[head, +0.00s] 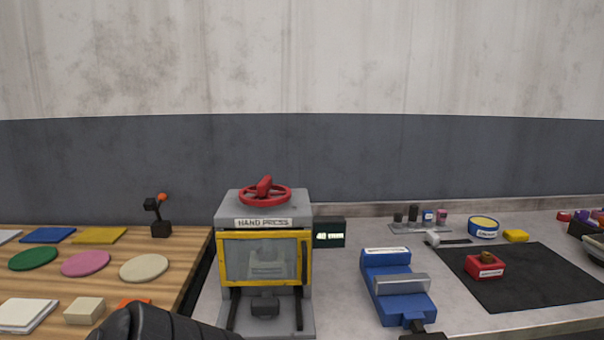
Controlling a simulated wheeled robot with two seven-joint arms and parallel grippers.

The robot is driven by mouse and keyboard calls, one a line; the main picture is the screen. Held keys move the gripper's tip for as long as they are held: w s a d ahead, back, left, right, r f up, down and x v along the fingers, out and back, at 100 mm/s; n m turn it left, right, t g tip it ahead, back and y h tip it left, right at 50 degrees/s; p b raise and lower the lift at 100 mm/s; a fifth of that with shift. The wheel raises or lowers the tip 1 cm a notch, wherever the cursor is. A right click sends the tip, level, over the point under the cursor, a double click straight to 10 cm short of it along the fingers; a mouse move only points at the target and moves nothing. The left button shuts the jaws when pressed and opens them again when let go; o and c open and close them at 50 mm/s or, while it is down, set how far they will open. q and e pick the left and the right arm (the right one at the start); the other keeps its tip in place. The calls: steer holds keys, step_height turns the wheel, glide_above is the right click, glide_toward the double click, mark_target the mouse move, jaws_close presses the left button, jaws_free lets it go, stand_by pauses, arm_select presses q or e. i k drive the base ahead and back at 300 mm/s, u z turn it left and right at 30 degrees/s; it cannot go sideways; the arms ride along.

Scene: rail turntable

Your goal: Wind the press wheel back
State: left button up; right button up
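The red press wheel (265,193) lies flat on top of the grey hand press (228,209), with a red knob or spoke standing up at its middle. The press has a "HAND PRESS" label and a yellow-framed window (264,234) on its front that looks closed. Behind the window a grey block shows faintly. A black part of my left arm (160,325) shows at the bottom edge, in front of and below the press. No gripper fingers show, and nothing touches the wheel. My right gripper is not in the picture.
A small display box (330,232) stands right of the press. Left, a wooden table (190,250) holds coloured discs and squares. The space above the wheel is clear.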

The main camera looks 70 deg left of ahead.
mark_target(263, 194)
steer(key=i, duration=1.55)
steer(key=u, duration=2.5)
